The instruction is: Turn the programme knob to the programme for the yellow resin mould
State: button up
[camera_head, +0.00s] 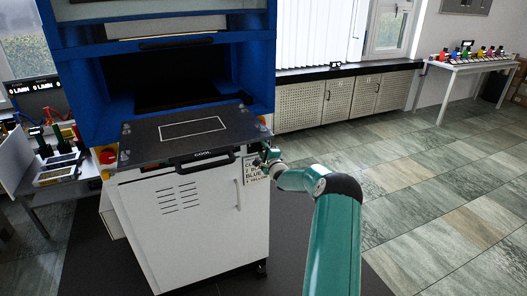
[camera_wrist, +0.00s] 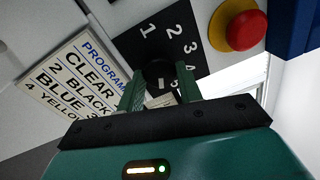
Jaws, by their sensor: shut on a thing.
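The programme knob (camera_wrist: 158,72) is a dark round knob on a black dial plate (camera_wrist: 178,28) in the wrist view. White numerals 1, 2, 3 and 4 show around it, with another partly hidden beside my right finger. My gripper (camera_wrist: 160,90) is shut on the knob, one green finger on each side. A pale mark shows on the knob between the fingers; which numeral it points to cannot be told. A white programme card (camera_wrist: 72,78) left of the knob lists clear, 2 black, blue 3 and 4 yellow. In the head view, my gripper (camera_head: 268,156) reaches the press's right front side.
A red emergency button (camera_wrist: 246,28) on a yellow base sits close right of the dial. The blue and white press (camera_head: 185,215) has a dark plate (camera_head: 140,147) marked COOL in front. Side tables stand left and far right (camera_head: 470,66). The tiled floor at right is clear.

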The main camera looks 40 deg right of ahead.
jog(key=shift+m, duration=0.7)
jog(key=o, duration=1)
jog(key=shift+s, duration=0.1)
jog(key=v, duration=1.3)
jog(key=shift+s+a, duration=0.2)
jog(key=shift+s, duration=0.1)
jog(key=shift+s, duration=0.1)
